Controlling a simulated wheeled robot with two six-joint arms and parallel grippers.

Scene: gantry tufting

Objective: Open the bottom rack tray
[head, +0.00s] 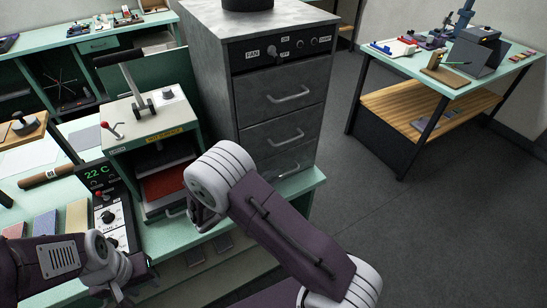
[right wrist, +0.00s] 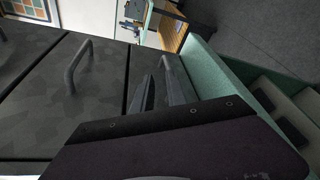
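The grey rack (head: 207,80) stands in the middle of the head view, with several pull handles down its front. The bottom rack tray (head: 262,161) is just above the green ledge, its handle (head: 287,170) partly seen; it looks closed.
A green ledge (head: 305,181) runs just below the bottom tray. A tufting press (head: 150,128) and a control box reading 22 C (head: 97,173) stand left of the rack. A table (head: 413,65) with tools stands at right, with clear floor between.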

